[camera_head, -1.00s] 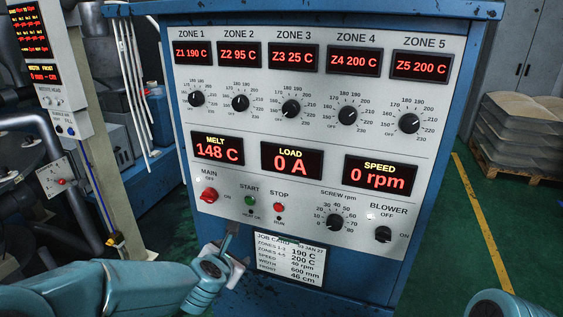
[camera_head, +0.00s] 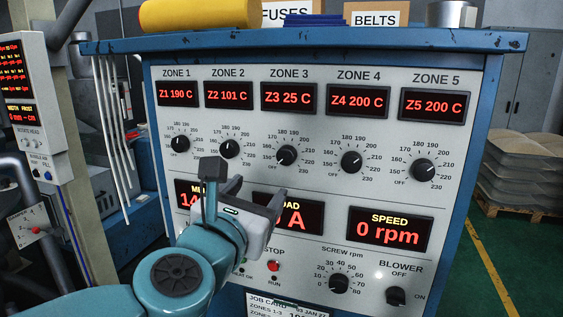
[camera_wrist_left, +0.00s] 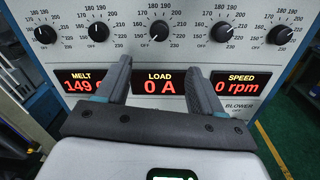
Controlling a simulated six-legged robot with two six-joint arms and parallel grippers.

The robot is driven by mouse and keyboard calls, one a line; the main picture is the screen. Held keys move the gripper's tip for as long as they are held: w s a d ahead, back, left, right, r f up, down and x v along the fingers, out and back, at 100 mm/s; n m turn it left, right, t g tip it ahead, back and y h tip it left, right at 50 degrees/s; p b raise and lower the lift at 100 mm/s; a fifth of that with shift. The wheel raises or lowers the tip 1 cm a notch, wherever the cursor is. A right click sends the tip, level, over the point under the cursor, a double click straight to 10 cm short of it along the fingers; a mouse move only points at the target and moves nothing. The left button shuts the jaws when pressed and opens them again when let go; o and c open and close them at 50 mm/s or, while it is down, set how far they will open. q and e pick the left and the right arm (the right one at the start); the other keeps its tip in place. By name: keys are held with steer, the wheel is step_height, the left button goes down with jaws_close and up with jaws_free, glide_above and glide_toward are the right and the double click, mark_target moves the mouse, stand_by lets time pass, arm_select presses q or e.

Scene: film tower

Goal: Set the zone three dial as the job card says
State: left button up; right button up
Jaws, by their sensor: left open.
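The zone three dial (camera_head: 286,156) is a black knob in the middle of the dial row, its pointer toward OFF at lower left. Its display (camera_head: 289,100) reads Z3 25 C. In the left wrist view the dial (camera_wrist_left: 159,31) lies above the gap between the fingers. My left gripper (camera_head: 244,186) is open and empty, in front of the panel, below and left of the dial, and does not touch it. The job card (camera_head: 285,304) is at the bottom, cut off by the frame; a "ZONES 1-3" line shows, its value partly cut. My right gripper is out of view.
The zone two dial (camera_head: 229,149) and zone four dial (camera_head: 351,162) flank the zone three dial. Below are the LOAD display (camera_head: 311,216), partly behind my gripper, a red STOP button (camera_head: 273,266) and the SCREW dial (camera_head: 339,284). A yellow roll (camera_head: 200,14) lies on top.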

mark_target(285, 158)
arm_select(q)
steer(key=p+x, duration=0.4)
steer(key=x, duration=1.2)
steer(key=shift+f, duration=0.1)
steer(key=shift+c, duration=0.3)
steer(key=c, duration=1)
